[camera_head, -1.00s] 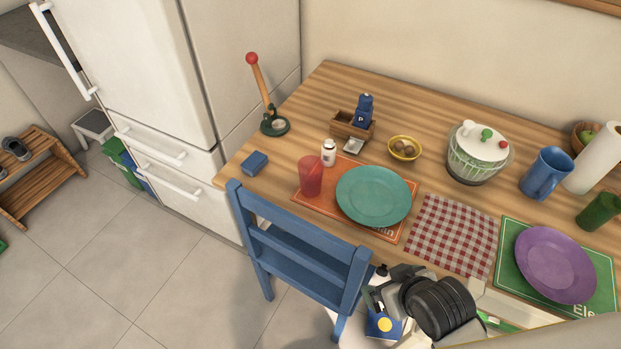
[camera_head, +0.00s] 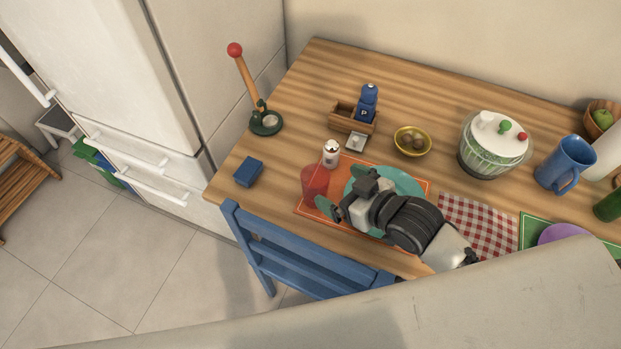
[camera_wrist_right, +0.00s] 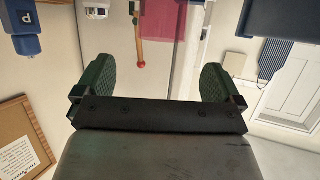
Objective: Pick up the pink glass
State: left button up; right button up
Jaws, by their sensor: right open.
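The pink glass (camera_head: 314,183) stands upright at the left end of the orange placemat (camera_head: 305,208), left of the teal plate (camera_head: 408,182). My right gripper (camera_head: 345,190) is over the plate and placemat, just right of the glass, with its fingers pointing towards it. It is open and empty. In the right wrist view the two green finger pads (camera_wrist_right: 157,78) are wide apart. The pink glass (camera_wrist_right: 165,18) shows beyond them at the top, between their lines. I cannot tell whether a fingertip touches the glass. My left gripper is not in view.
A white shaker (camera_head: 331,153) stands close behind the glass. A blue box (camera_head: 249,171) lies to its left, and a blue chair (camera_head: 300,255) is at the table's front edge. A wooden caddy (camera_head: 347,117) and yellow bowl (camera_head: 412,141) stand behind.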

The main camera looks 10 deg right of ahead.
aim_at(306, 172)
jog(key=x, duration=0.7)
jog(key=shift+w+a+f, duration=0.2)
jog(key=shift+a+f, duration=0.05)
jog(key=shift+f, duration=0.15)
jog(key=shift+w+a+f, duration=0.1)
jog(key=shift+w, duration=0.05)
jog(key=c, duration=0.4)
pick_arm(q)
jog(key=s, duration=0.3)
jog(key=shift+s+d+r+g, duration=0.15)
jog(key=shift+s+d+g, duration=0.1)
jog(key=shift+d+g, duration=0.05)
pick_arm(e)
jog(key=c, duration=1)
